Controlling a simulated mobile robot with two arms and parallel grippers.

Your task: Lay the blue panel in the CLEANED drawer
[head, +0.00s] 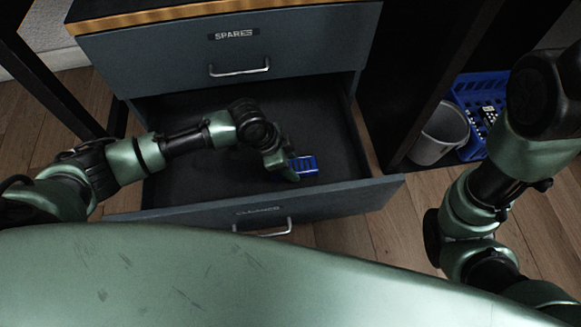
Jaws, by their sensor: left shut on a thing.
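The CLEANED drawer (345,203) is pulled out below the SPARES drawer, and its dark inside looks empty. Its label on the front panel is partly legible. My left arm reaches over the drawer from the left. My left gripper (290,168) is shut on the blue panel (306,165), a small blue piece with slots. The panel is over the right half of the drawer's inside. I cannot tell whether it touches the drawer floor. My right arm shows at the right, but its gripper is not in view.
The SPARES drawer (160,55) above is shut, with a metal handle (239,69). A grey bin (438,138) and a blue crate (468,92) with black-and-white items stand in a dark shelf bay to the right. Wooden floor (400,235) shows around the drawer.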

